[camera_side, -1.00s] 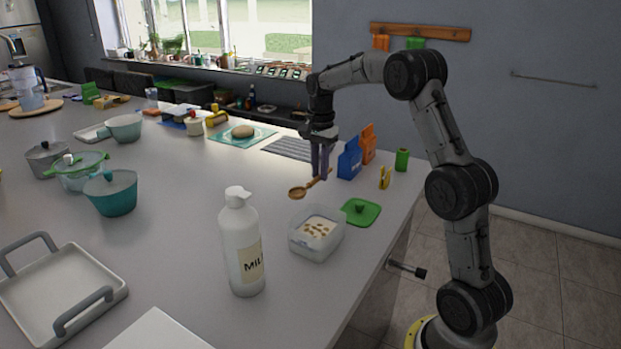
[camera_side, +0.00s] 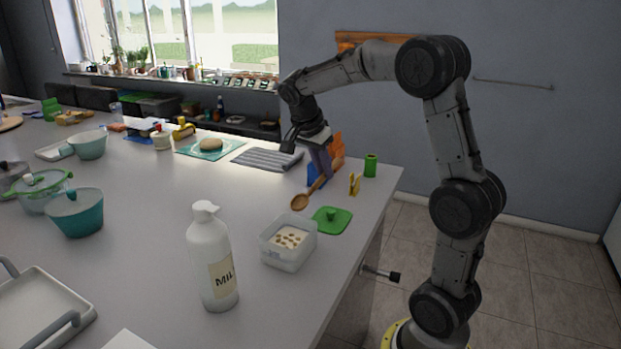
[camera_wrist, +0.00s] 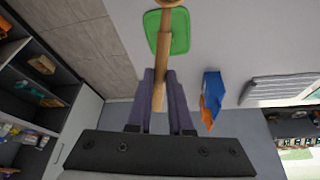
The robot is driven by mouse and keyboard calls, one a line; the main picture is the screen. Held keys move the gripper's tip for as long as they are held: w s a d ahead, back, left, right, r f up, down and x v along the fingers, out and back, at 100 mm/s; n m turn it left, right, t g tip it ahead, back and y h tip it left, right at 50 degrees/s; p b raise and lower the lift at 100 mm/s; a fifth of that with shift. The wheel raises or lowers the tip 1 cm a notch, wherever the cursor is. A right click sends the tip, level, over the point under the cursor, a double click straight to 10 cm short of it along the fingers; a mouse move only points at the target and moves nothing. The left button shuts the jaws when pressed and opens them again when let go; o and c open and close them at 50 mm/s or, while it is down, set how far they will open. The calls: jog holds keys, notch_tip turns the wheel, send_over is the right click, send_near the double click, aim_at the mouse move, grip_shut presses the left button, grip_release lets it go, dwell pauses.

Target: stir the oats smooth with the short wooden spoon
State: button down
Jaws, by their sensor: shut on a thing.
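The short wooden spoon (camera_side: 301,201) is held above the counter, its bowl down and to the left and its handle slanting up. My gripper (camera_side: 320,178) is shut on its handle; the handle also shows between the fingers in the wrist view (camera_wrist: 163,60). The spoon's bowl is cut off at the top edge of the wrist view. The oats (camera_side: 290,238) lie as brown pieces on a white surface inside a clear square tub (camera_side: 284,259). In the side view the spoon's bowl appears above and behind the tub, apart from it.
A green lid (camera_side: 332,222) lies beside the tub. A white milk bottle (camera_side: 211,262) stands to its left. Blue and orange packets (camera_wrist: 211,92), a yellow clip (camera_side: 355,184) and a green can (camera_side: 371,165) stand near the right counter edge. The counter at left holds pots.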

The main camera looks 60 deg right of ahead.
jog(key=w+a+r+n+t+h, duration=0.1)
jog(key=w+a+r+n+h, duration=0.25)
jog(key=a+r, duration=0.25)
jog(key=shift+d+f, duration=2.55)
jog(key=shift+d, duration=1.15)
jog(key=a+f, duration=0.7)
jog(key=shift+a+f+h, duration=0.2)
jog(key=shift+a+h, duration=0.1)
jog(key=shift+h, duration=0.15)
jog(key=shift+m, duration=0.25)
